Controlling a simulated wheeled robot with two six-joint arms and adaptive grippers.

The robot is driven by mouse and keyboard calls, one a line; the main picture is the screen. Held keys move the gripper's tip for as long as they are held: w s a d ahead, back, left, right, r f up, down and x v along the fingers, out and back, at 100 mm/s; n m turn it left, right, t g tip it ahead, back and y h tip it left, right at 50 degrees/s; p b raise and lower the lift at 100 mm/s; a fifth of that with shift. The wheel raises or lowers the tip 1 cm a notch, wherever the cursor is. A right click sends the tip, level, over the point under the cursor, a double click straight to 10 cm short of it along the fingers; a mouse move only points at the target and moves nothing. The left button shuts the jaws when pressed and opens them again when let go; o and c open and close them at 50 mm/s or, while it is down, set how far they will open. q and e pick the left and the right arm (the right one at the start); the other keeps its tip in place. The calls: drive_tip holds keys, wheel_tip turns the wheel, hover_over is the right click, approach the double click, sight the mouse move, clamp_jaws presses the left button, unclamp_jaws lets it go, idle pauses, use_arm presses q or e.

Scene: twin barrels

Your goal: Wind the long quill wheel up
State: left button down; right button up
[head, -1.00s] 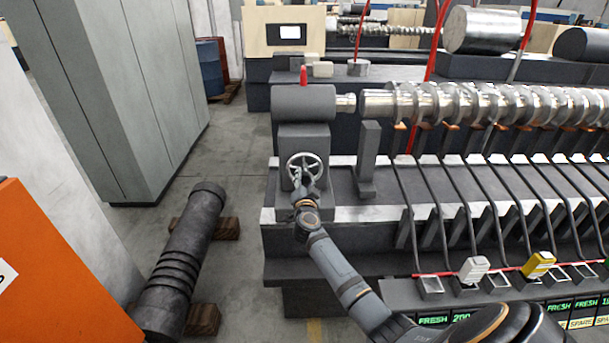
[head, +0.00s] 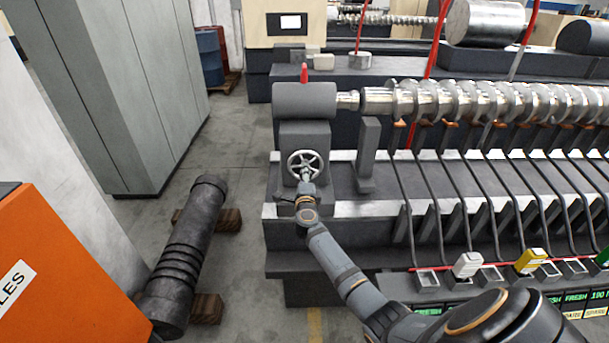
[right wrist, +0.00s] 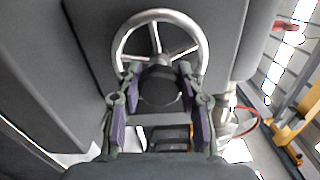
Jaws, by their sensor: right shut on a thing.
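The quill wheel is a silver spoked handwheel (head: 305,160) on the front of a dark grey headstock (head: 304,101), at the left end of the long machine. It also shows in the right wrist view as a silver rim with spokes (right wrist: 160,22). My right gripper (head: 306,184) is at the lower part of the wheel. In the right wrist view its fingers (right wrist: 160,88) are on both sides of a dark round knob (right wrist: 160,85) at the wheel's near side, shut on it. My left gripper is not in view.
A long silver screw shaft (head: 480,103) runs right from the headstock. Below are curved dark bars and a tray edge with a white block (head: 467,264) and a yellow block (head: 531,260). A dark cylinder (head: 187,250) lies on wooden blocks at left, beside an orange cabinet (head: 60,275).

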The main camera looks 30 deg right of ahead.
drive_tip(key=m, duration=0.5)
drive_tip(key=shift+m, duration=0.3)
drive_tip(key=m+b, duration=0.1)
drive_tip(key=m, duration=0.4)
drive_tip(key=shift+s+d+m, duration=0.1)
drive_tip(key=shift+m, duration=0.2)
drive_tip(key=shift+b, duration=0.3)
drive_tip(key=o, duration=1.2)
drive_tip(key=shift+r, duration=0.1)
drive_tip(key=v, duration=1.2)
